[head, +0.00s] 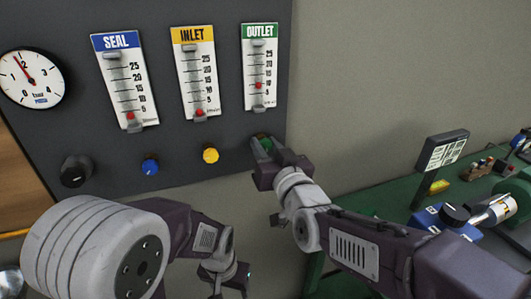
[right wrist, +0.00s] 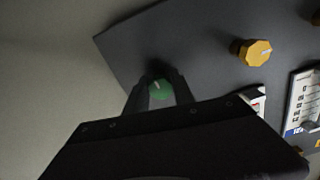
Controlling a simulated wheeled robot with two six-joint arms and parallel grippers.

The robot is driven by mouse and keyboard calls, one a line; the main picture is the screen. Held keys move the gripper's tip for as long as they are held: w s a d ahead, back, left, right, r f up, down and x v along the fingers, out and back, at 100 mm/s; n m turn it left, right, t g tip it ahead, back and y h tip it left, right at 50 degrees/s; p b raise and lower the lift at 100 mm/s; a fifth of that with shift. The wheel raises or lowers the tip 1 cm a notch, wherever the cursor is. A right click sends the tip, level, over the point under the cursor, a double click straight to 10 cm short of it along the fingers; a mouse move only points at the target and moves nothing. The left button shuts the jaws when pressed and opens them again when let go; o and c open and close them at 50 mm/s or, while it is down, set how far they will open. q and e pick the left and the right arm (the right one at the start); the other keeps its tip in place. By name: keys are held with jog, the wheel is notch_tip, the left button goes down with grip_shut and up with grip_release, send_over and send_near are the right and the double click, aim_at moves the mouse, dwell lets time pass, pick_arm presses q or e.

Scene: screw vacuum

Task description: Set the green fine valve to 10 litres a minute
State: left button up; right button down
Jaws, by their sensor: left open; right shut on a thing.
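The green fine valve (head: 265,144) is a small knob on the dark panel, below the green-topped OUTLET gauge (head: 260,68). My right gripper (head: 262,147) is shut on it and partly hides it in the head view. In the right wrist view the green valve (right wrist: 160,90) sits between the two dark fingers (right wrist: 158,94), with a pale mark on its face. The red float (head: 258,85) of the OUTLET gauge stands low on the scale, around the 5 to 10 marks; the exact reading is too small to tell. My left gripper (head: 224,274) is open, below the panel, apart from it.
The yellow knob (head: 210,155), blue knob (head: 150,166) and black knob (head: 75,171) line the panel to the left. SEAL (head: 123,80) and INLET (head: 194,75) gauges and a round dial (head: 31,78) are above. A green bench (head: 380,193) with equipment stands right.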

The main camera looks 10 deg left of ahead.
jog(key=c, duration=1.1)
grip_release()
jog(key=shift+o, duration=0.2)
jog(key=shift+s, duration=0.1)
jog(key=v, duration=0.9)
